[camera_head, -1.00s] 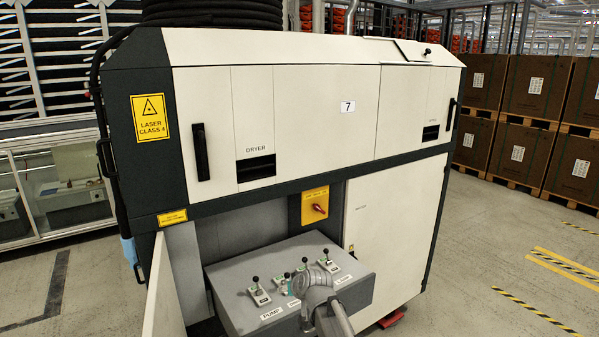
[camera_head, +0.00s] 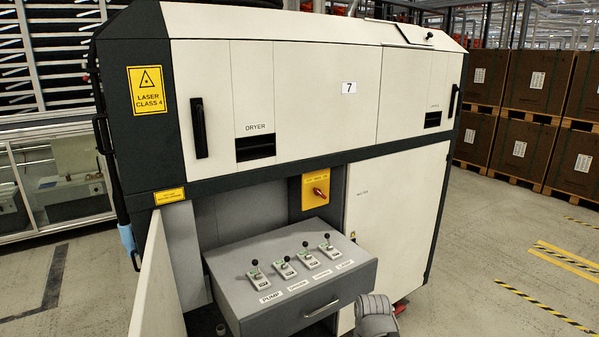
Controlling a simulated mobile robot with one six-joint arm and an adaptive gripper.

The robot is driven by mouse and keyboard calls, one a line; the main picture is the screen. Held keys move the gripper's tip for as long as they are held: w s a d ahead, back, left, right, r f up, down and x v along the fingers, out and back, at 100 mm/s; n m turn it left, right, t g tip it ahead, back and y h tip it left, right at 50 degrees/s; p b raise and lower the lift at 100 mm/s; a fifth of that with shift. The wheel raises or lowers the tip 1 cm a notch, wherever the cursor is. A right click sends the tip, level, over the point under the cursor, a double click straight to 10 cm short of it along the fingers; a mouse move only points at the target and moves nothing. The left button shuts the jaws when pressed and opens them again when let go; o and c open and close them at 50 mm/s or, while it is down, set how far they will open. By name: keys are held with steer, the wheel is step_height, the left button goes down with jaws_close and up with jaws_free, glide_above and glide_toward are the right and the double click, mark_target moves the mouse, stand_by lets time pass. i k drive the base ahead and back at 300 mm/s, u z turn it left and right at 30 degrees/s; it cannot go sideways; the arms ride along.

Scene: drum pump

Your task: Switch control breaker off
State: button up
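A grey console (camera_head: 232,300) juts out from the machine and carries a row of several small breaker levers with black knobs. The leftmost breaker (camera_head: 257,276) has a label reading PUMP. A grey part of my arm (camera_head: 375,318) shows at the bottom edge, right of the console. My gripper's fingers are not seen.
The console's front has a metal handle (camera_head: 322,306). Above and behind it, a red rotary switch (camera_head: 318,192) sits on a yellow plate. An open pale panel (camera_head: 160,275) stands at the left. A white door (camera_head: 390,220) is at the right. The space above the levers is clear.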

mark_target(305, 245)
steer(key=k, duration=1.3)
steer(key=z, duration=0.4)
steer(key=i, duration=1.55)
steer(key=u, duration=0.5)
steer(key=i, duration=0.55)
steer(key=u, duration=0.45)
